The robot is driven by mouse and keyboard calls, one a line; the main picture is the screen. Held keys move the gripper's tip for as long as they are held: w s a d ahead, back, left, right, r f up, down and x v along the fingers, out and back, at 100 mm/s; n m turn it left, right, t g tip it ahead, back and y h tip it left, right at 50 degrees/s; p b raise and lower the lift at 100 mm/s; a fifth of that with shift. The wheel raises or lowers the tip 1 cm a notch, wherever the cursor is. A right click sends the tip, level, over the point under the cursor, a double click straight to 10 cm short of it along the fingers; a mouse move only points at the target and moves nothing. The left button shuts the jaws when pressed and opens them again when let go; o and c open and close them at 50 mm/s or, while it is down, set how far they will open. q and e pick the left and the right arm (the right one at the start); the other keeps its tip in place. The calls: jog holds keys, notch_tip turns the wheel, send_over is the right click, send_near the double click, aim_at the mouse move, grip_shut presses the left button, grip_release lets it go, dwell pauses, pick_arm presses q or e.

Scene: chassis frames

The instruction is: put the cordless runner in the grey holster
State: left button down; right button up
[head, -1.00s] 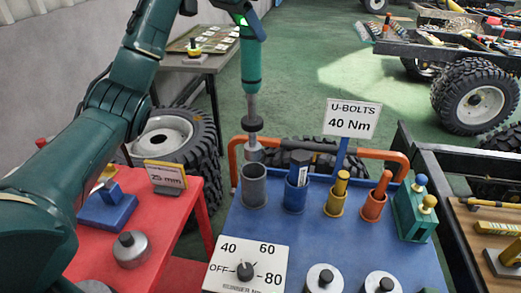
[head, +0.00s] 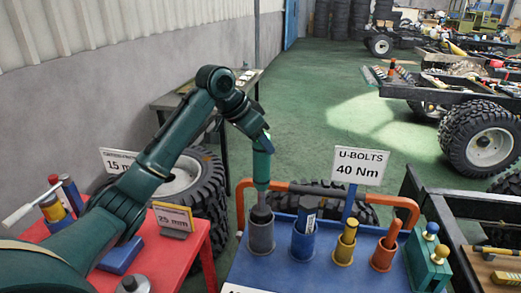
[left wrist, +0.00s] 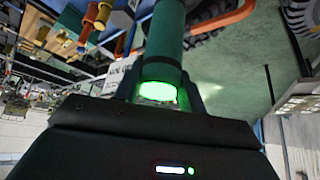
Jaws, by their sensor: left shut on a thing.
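The cordless runner (head: 262,167) has a teal body, a grey shaft and a dark collar. It stands upright at the grey holster (head: 262,238), with its lower end inside and the collar at the holster's mouth. I cannot tell whether the collar rests on the rim. My left gripper (head: 262,141) is shut on the runner's upper end, above the holster. In the left wrist view, the runner's teal body (left wrist: 165,45) with a glowing green ring extends from the gripper (left wrist: 163,98); the holster cannot be made out there. My right gripper is not in view.
On the blue bench (head: 325,272), blue (head: 304,242), yellow (head: 345,250) and orange (head: 384,254) holsters hold other tools to the right. A U-BOLTS 40 Nm sign (head: 360,166) and an orange rail (head: 240,195) stand behind. A red table (head: 190,260) is at left.

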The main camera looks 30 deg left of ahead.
pick_arm(q)
jog(key=shift+f, duration=1.25)
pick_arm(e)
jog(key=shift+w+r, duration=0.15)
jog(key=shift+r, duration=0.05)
pick_arm(q)
jog(key=c, duration=1.3)
grip_release()
jog(key=shift+f, duration=0.25)
jog(key=o, duration=0.5)
jog(key=shift+c, duration=0.2)
jog(key=shift+r, duration=0.1)
jog(key=b, duration=0.1)
send_near(260, 151)
jog(key=a, duration=0.2)
jog(key=shift+w+d+r, duration=0.2)
jog(key=shift+w+r, duration=0.15)
jog(key=shift+w, duration=0.15)
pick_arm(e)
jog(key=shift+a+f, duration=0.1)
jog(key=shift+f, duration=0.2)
